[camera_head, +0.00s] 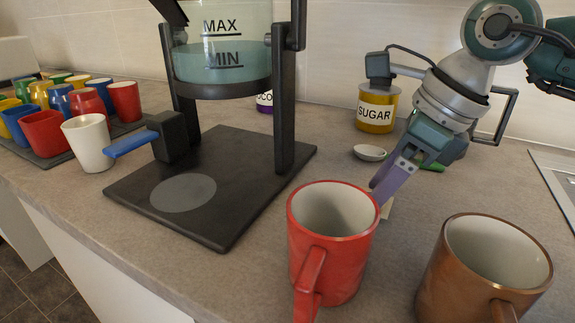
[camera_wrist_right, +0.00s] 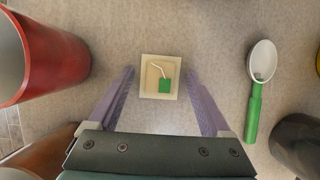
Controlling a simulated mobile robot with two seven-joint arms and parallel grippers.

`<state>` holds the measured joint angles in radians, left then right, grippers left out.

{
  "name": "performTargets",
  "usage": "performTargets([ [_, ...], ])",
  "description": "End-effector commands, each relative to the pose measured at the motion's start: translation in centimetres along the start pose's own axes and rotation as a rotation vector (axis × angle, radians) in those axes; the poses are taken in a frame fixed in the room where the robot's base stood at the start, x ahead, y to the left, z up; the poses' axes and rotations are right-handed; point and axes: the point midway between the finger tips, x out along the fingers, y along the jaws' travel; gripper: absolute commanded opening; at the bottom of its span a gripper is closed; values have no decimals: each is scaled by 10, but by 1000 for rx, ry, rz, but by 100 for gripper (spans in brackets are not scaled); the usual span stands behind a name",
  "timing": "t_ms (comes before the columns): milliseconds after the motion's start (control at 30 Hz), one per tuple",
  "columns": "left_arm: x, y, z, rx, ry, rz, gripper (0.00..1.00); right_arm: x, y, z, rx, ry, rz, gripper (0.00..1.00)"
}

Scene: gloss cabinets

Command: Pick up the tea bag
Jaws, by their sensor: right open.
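The tea bag (camera_wrist_right: 147,88) lies flat on the counter in the right wrist view, a pale square with a white string and a green tag. In the camera_head view only a pale corner of it (camera_head: 387,209) shows, behind the red mug. My right gripper (camera_wrist_right: 160,76) is open and empty, its two purple fingers on either side of the tea bag in the wrist view. In the camera_head view this gripper (camera_head: 388,186) points down just behind the red mug. The gap between the fingertips and the counter is hard to judge. My left gripper is not in view.
A red mug (camera_head: 335,245) and a brown mug (camera_head: 478,275) stand close in front. A green-handled spoon (camera_wrist_right: 257,85) lies right of the fingers. A sugar jar (camera_head: 377,107) is behind. A black stand (camera_head: 215,180) with a glass vessel, and several coloured cups, are left.

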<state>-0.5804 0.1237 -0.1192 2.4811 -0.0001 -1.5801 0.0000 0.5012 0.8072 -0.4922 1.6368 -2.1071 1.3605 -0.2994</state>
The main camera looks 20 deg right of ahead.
Motion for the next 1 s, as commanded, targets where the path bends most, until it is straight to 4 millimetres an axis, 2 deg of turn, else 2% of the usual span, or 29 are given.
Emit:
performTargets([
  [67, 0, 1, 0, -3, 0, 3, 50, 0, 0, 0, 0, 0, 0, 79],
  [767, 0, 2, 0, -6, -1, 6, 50, -1, 0, 0, 0, -1, 0, 0],
  [1000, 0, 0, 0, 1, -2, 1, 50, -1, 0, 0, 0, -1, 0, 0],
])
